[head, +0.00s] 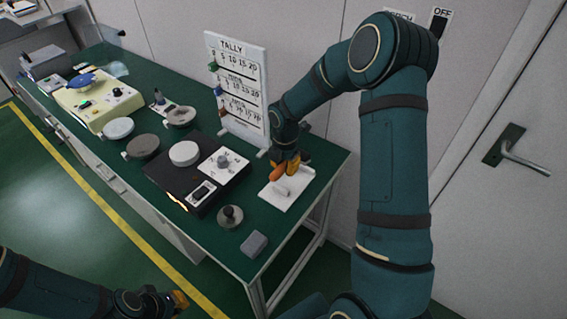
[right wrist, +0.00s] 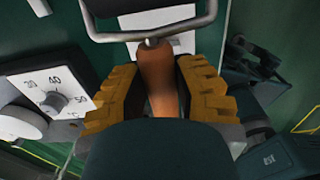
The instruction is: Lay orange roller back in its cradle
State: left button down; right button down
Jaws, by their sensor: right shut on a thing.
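The orange roller (right wrist: 157,75) is held by its orange handle between the yellow fingers of my right gripper (right wrist: 157,95). Its metal wire frame reaches toward the top of the right wrist view. In the head view my right gripper (head: 285,165) is low over the white cradle (head: 300,182) at the right end of the green bench, with an orange part of the roller (head: 277,174) showing. I cannot tell whether the roller touches the cradle. The white cradle also shows partly behind the wire frame (right wrist: 183,42). My left gripper (head: 180,298) is at the bottom, away from the bench; its opening is unclear.
A black hotplate with a dial (head: 222,161) is left of the cradle. A dark-knobbed tool (head: 230,214) and a grey block (head: 254,244) lie near the front edge. The tally board (head: 238,85) stands behind. Grey discs and a yellow machine (head: 97,102) are further left.

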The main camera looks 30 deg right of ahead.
notch_tip(320, 180, down, 3)
jog(key=shift+r+b, duration=0.1)
jog(key=shift+b, duration=0.8)
notch_tip(320, 180, down, 2)
jog(key=shift+w+f+b, duration=0.1)
jog(key=shift+b, duration=0.8)
jog(key=shift+f+b, duration=0.6)
jog(key=shift+f, duration=0.5)
jog(key=c, duration=0.7)
grip_release()
jog(key=shift+c, duration=0.2)
jog(key=shift+r, duration=0.1)
notch_tip(320, 180, up, 12)
jog(key=shift+f, duration=0.1)
